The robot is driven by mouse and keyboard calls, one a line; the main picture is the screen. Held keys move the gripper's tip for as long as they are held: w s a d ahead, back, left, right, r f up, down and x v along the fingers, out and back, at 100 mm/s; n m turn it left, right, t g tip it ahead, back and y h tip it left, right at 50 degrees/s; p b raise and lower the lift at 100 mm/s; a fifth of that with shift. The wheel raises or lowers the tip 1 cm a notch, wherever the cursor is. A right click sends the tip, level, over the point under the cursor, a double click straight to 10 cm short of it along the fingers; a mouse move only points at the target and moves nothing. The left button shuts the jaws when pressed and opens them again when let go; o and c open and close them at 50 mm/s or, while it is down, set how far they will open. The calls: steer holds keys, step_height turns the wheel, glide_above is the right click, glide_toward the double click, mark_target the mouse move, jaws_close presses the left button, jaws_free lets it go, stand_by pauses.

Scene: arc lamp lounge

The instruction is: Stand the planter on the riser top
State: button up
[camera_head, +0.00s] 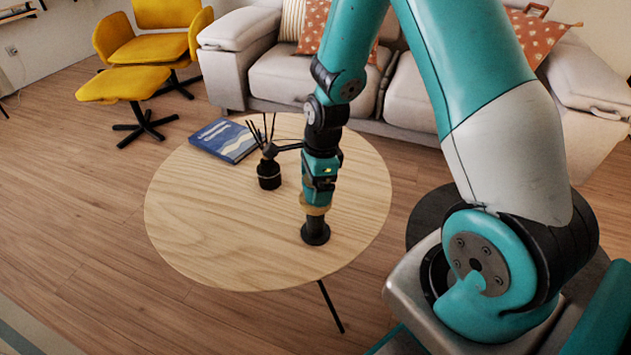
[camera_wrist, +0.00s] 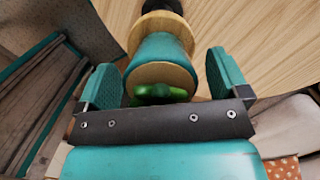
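The planter (camera_wrist: 162,52) is teal with a pale wooden rim and a small green plant on top. In the wrist view it sits between the two fingers of my gripper (camera_wrist: 165,75), with a narrow gap showing at each side. My gripper (camera_head: 319,186) is open and points down over it. The planter appears upright above the riser (camera_head: 315,234), a dark round stand on the table. A tan disc shows at their meeting place; I cannot tell which of the two it belongs to. In the head view my gripper hides most of the planter.
The round wooden table (camera_head: 215,230) has bare top at its left and front. A dark reed diffuser (camera_head: 269,174) stands to the left of my gripper. A blue book (camera_head: 225,140) lies behind it. A yellow chair (camera_head: 150,45) and a pale sofa (camera_head: 275,78) stand beyond.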

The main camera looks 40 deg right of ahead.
steer(key=r+p, duration=0.1)
steer(key=r, duration=0.3)
steer(key=d+r+p, duration=0.1)
steer(key=r, duration=0.3)
steer(key=r+p, duration=0.1)
steer(key=r, duration=0.3)
steer(key=shift+s+d, duration=0.15)
steer(key=shift+s, duration=0.05)
steer(key=s+a+r+n+y, duration=0.1)
steer(key=s+a+r+n, duration=0.6)
steer(key=n, duration=0.7)
steer(key=s+a+r+n+y, duration=0.1)
steer(key=s+a+r+n, duration=0.7)
steer(key=n, duration=0.7)
steer(key=s+a, duration=0.2)
steer(key=s, duration=0.1)
steer(key=shift+s+a+y, duration=0.25)
steer(key=shift+a+y, duration=0.15)
